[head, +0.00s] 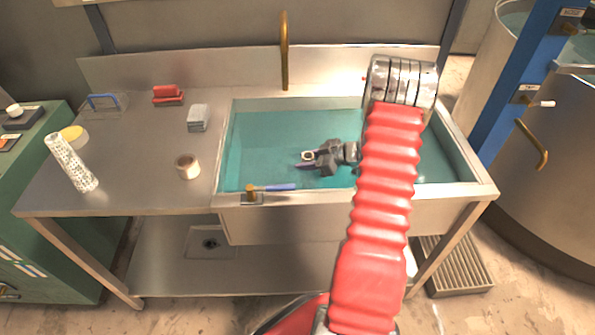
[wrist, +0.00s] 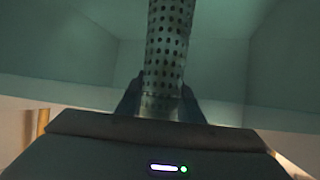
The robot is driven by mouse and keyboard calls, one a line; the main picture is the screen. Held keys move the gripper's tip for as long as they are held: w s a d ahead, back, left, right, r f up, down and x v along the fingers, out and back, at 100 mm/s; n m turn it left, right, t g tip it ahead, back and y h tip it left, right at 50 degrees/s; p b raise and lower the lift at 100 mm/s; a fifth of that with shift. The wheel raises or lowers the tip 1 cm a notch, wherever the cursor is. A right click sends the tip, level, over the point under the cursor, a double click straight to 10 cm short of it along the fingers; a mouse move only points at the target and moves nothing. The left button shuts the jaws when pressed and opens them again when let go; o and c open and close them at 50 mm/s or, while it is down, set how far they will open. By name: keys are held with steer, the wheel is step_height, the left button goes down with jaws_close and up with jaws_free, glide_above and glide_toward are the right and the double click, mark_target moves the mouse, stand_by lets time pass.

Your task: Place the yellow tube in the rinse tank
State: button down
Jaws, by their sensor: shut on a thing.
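My gripper (head: 309,158) is over the teal-filled rinse tank (head: 232,150) and is shut on a perforated tube (wrist: 166,45). In the wrist view the tube runs up between the fingers (wrist: 165,100), with the tank's walls behind it. Its colour looks dull grey-olive there, so I cannot confirm yellow. In the head view only a small pale, ring-like end of the tube (head: 307,155) shows at the fingertips. I cannot tell whether the tube touches the water or the tank floor.
A tan ring (head: 187,167), grey block (head: 198,118) and red block (head: 167,94) are also there. A brass tap (head: 284,50) rises behind the tank; a blue-handled valve (head: 268,188) sits on its front rim.

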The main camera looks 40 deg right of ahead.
steer(key=shift+f, duration=0.1)
steer(key=shift+f, duration=1.9)
steer(key=c, duration=1.2)
jaws_free()
steer(key=v, duration=1.2)
